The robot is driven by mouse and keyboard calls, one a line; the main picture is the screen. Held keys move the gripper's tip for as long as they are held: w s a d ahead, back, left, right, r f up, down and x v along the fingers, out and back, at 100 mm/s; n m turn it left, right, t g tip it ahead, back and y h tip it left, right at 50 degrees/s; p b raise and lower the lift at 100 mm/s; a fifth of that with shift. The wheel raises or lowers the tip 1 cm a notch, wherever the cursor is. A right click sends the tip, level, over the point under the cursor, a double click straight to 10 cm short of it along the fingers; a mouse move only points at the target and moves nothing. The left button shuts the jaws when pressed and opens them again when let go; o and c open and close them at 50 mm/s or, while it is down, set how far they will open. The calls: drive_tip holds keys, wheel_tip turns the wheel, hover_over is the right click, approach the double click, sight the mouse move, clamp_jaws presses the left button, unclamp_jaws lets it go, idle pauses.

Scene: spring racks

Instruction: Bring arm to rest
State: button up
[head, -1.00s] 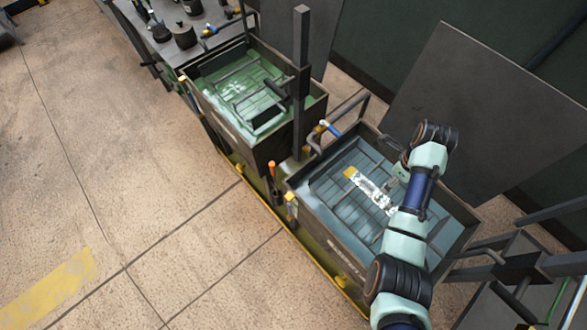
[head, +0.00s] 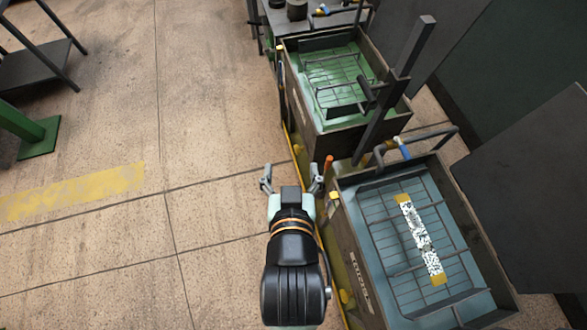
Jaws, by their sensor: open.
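My gripper (head: 292,180) is open and empty in the head view. Its two fingers stand apart over the floor, just left of the tubs. My arm (head: 291,270) reaches up from the bottom middle of the view. The near tub (head: 355,240) is at the right, filled with bluish liquid over a wire rack (head: 388,241). A white-and-black patterned strip with yellow ends (head: 420,240) lies slanted on that rack, apart from my gripper.
A second tub (head: 303,112) with greenish liquid and a rack stands behind. A dark upright post (head: 398,90) rises between the tubs. A dark panel (head: 535,180) leans at the right. A dark table (head: 35,65) is at far left.

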wheel_tip(320, 180, up, 15)
drive_tip(key=p, duration=1.5)
